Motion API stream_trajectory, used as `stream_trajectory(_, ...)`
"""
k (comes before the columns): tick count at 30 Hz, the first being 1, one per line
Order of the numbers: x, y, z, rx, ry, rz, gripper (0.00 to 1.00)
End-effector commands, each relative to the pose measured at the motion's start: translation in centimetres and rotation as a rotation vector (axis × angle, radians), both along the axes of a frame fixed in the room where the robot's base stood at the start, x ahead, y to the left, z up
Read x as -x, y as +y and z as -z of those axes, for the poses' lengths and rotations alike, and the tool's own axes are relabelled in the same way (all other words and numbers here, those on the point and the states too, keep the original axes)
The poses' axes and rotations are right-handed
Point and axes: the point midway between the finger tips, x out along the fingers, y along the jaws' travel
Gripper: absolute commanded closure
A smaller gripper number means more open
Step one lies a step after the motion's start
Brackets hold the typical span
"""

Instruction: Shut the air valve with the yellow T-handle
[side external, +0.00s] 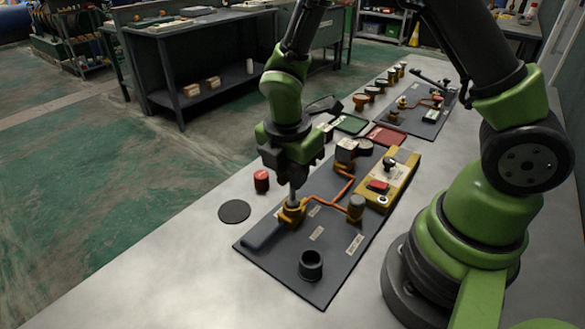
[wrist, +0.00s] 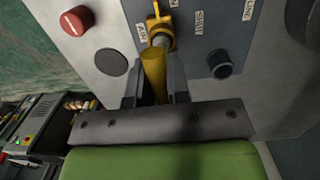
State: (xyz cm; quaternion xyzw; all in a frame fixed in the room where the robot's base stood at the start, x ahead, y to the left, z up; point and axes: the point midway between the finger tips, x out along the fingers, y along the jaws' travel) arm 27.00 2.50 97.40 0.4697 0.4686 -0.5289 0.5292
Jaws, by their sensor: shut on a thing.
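The air valve (side external: 291,213) is a yellow fitting on the dark panel, at the near end of an orange pipe. In the wrist view, its yellow body (wrist: 160,28) stands beside a label reading AIR. My gripper (side external: 293,190) points down over this valve. In the wrist view, my gripper (wrist: 155,85) has one finger on each side of the yellow handle (wrist: 153,72) and is shut on it. The fingers and the steep angle hide the crossbar's exact direction.
A red button (side external: 261,181) and a dark disc (side external: 234,211) lie left of the panel (side external: 330,240). A black round socket (side external: 311,264) stands near the panel's front edge. A yellow box (side external: 402,170) with a red switch is to the right. The bench's front left is clear.

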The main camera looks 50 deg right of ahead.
Motion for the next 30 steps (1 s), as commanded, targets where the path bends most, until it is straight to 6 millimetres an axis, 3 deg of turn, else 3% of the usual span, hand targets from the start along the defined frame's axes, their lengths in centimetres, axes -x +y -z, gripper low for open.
stream_trajectory(5,0.00,-0.01,0.18,0.000,0.001,0.033,1.00)
stream_trajectory(11,-0.02,-0.02,0.17,0.000,0.000,0.267,1.00)
stream_trajectory(19,0.00,-0.01,0.16,0.000,0.000,0.289,1.00)
stream_trajectory(25,0.00,-0.03,0.16,0.000,0.000,0.523,1.00)
stream_trajectory(30,0.00,-0.02,0.15,0.000,-0.001,0.565,1.00)
